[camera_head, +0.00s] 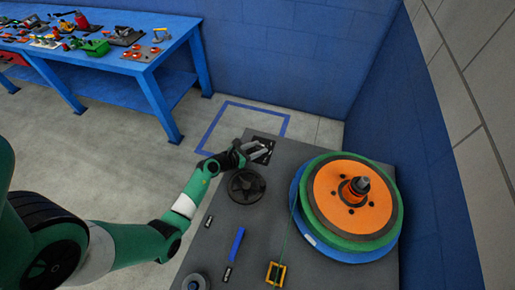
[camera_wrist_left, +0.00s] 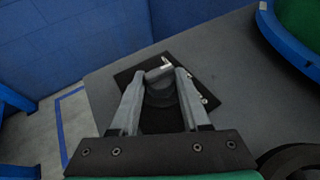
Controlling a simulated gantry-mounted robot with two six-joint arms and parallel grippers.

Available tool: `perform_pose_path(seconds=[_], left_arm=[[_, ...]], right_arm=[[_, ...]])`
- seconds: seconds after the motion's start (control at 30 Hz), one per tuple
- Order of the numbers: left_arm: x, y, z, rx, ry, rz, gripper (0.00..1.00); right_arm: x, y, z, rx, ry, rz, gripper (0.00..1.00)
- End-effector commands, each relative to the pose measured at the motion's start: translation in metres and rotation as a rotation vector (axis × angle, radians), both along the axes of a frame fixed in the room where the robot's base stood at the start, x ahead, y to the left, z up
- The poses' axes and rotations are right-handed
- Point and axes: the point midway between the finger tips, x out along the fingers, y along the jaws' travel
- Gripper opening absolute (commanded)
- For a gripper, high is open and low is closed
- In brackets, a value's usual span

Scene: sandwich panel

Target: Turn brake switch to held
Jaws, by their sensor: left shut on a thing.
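The brake switch is a dark round knob (camera_wrist_left: 160,93) on a black square plate (camera_head: 265,156) at the far end of the grey panel top. The plate also shows in the left wrist view (camera_wrist_left: 124,77). A light pointer-like mark (camera_wrist_left: 166,61) shows just beyond the knob. My left gripper (camera_head: 257,150) reaches over the plate. In the left wrist view its two fingers (camera_wrist_left: 161,74) are on either side of the knob and shut on it. The plate's lettering is too small to read, so I cannot tell the switch's setting. My right gripper is not in view.
A black handwheel (camera_head: 246,186) stands close to my left wrist. A large orange, green and blue reel (camera_head: 335,198) fills the panel's right side. A blue strip (camera_head: 236,245) and a yellow frame (camera_head: 276,273) are nearer. A blue bench (camera_head: 150,62) with tools stands back left.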

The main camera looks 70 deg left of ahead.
Motion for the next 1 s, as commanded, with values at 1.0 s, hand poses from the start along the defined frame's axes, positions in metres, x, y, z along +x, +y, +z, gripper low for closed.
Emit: perform_pose_path(seconds=[1.0], left_arm=[[0.001,0.012,-0.007,0.005,-0.002,-0.745,0.0]], right_arm=[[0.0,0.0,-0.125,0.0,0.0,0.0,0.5]])
